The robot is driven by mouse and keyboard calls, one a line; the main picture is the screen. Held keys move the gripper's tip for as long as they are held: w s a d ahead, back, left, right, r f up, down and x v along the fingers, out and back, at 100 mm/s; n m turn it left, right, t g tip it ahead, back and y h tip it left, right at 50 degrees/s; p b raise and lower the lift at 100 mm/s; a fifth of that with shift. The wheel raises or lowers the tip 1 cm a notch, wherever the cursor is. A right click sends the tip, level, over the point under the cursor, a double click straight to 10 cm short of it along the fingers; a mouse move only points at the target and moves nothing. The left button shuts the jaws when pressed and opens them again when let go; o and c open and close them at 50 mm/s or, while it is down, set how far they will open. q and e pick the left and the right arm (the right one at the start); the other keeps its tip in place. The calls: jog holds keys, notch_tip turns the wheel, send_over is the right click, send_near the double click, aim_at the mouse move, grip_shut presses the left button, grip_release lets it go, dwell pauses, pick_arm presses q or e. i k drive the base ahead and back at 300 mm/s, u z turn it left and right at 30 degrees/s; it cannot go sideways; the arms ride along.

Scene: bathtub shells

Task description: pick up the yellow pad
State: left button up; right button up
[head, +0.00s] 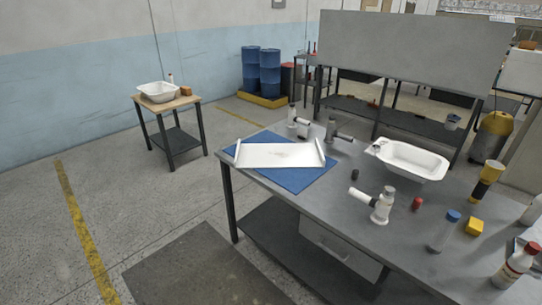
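A small yellow block-like pad (474,227) lies on the grey workbench (330,205) toward the right side of the picture. It sits to the right of a clear bottle with a blue cap (444,231), with a small gap between them. Nothing covers it. Neither of my grippers is in view.
A white tub shell (412,160), a white panel on a blue mat (285,183), a white-and-grey fitting (382,206), a small red piece (416,204) and a yellow-black cylinder (487,180) stand on the bench. Bottles, one red-and-white (516,266), crowd the right edge.

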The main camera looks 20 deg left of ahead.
aim_at(474, 226)
jog(key=z, duration=0.05)
jog(key=k, duration=0.4)
jog(key=z, duration=0.7)
jog(key=i, duration=1.1)
jog(key=u, duration=0.05)
